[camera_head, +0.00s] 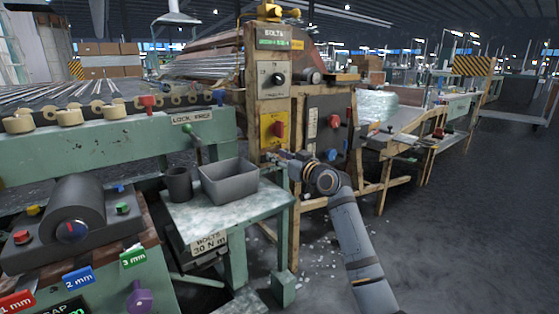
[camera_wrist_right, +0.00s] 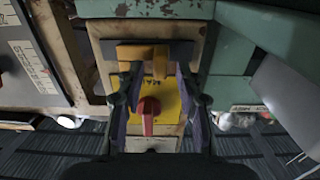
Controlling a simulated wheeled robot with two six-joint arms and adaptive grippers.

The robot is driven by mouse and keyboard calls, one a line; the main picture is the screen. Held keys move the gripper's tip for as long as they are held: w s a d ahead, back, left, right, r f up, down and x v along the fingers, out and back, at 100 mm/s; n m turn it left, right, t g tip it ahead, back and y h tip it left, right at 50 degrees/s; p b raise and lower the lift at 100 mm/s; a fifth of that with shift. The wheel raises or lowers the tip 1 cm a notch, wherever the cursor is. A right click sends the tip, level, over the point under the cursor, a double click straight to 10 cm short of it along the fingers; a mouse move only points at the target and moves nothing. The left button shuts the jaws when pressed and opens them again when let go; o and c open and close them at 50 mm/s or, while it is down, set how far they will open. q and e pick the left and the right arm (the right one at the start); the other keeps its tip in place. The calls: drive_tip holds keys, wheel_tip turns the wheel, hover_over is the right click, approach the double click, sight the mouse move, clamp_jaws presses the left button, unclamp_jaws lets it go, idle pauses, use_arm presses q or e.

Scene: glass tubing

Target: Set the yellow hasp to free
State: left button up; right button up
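The yellow hasp (camera_wrist_right: 140,53) shows in the right wrist view as an orange-yellow bar with a bent end, on a pale plate beside a yellow panel (camera_wrist_right: 170,101) with a red knob (camera_wrist_right: 149,107). The panel (camera_head: 266,131) and red knob (camera_head: 279,129) also show in the head view, on the wooden post; the hasp cannot be made out clearly there. My right gripper (camera_head: 287,158) is just below the panel. Its fingers (camera_wrist_right: 157,76) are apart, one on each side of the hasp's bent end; contact cannot be told. My left gripper is not in view.
A grey bin (camera_head: 228,183) and a dark cup (camera_head: 179,185) stand on the green bolt bench (camera_head: 222,218) left of my right gripper. A dark control box (camera_head: 329,131) with red and blue knobs is close on the right. Open floor (camera_head: 440,230) lies farther right.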

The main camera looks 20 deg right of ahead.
drive_tip(key=shift+c, duration=0.3)
clamp_jaws()
drive_tip(key=shift+s+a+r+p, duration=0.1)
drive_tip(key=shift+s+a+p, duration=0.1)
drive_tip(key=shift+a+p, duration=0.4)
drive_tip(key=shift+s+a+r+p, duration=0.1)
drive_tip(key=shift+s+a+p, duration=0.1)
drive_tip(key=shift+a+p, duration=0.4)
drive_tip(key=shift+s+a+f, duration=0.1)
drive_tip(key=shift+a+f, duration=0.05)
drive_tip(key=shift+f, duration=0.2)
drive_tip(key=shift+o, duration=0.3)
unclamp_jaws()
drive_tip(key=shift+r, duration=0.1)
